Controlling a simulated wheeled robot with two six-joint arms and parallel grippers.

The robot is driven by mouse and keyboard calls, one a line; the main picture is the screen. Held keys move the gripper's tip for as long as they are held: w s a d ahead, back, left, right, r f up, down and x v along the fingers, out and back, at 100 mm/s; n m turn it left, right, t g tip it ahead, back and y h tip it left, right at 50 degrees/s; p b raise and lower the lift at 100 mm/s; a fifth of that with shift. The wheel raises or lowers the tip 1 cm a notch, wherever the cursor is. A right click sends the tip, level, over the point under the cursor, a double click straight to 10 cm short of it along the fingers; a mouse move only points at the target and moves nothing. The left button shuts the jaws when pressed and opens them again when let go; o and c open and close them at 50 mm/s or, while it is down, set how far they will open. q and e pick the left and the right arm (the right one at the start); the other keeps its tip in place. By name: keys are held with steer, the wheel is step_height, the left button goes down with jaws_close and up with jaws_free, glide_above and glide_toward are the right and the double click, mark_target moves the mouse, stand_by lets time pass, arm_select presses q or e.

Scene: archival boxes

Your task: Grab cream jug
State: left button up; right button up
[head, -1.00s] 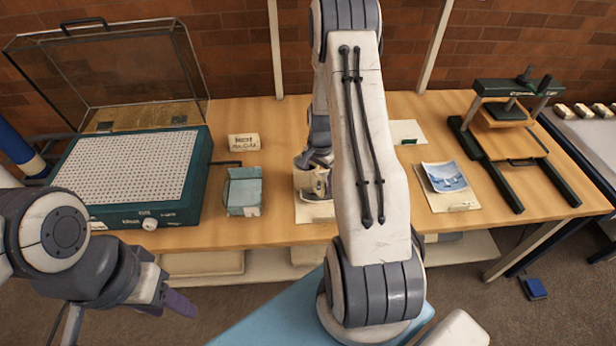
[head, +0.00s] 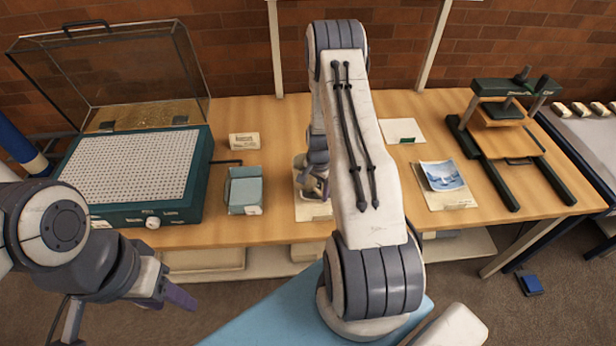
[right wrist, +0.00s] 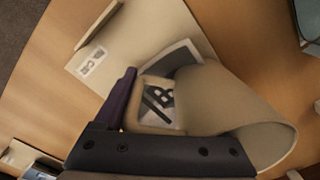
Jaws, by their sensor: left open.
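The cream jug (right wrist: 222,102) shows in the right wrist view as a pale, wide-mouthed vessel with a dark mark on a light patch. It is close in front of my right gripper (right wrist: 160,125), whose one visible purple finger lies left of the jug; the other finger is hidden. In the head view my right gripper (head: 316,184) is low over a cream card on the table, and my arm and gripper hide most of the jug. Whether the fingers touch it cannot be told. My left gripper (head: 124,312) is open and empty before the table at lower left.
A green case with a perforated top (head: 130,172) and raised clear lid stands at left. A pale blue tray (head: 245,192) sits left of my right gripper. A picture on a card (head: 442,176) and a green press (head: 505,140) stand to the right.

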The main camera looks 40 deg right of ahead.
jaws_close()
steer(key=shift+r, duration=0.1)
steer(key=shift+r+b, duration=0.45)
steer(key=shift+r, duration=0.55)
steer(key=shift+r+b, duration=0.3)
steer(key=shift+r, duration=0.55)
steer(key=s+d+r+b, duration=0.3)
steer(key=s+d+r, duration=0.4)
steer(key=s, duration=0.2)
steer(key=shift+s, duration=0.15)
stand_by(2.1)
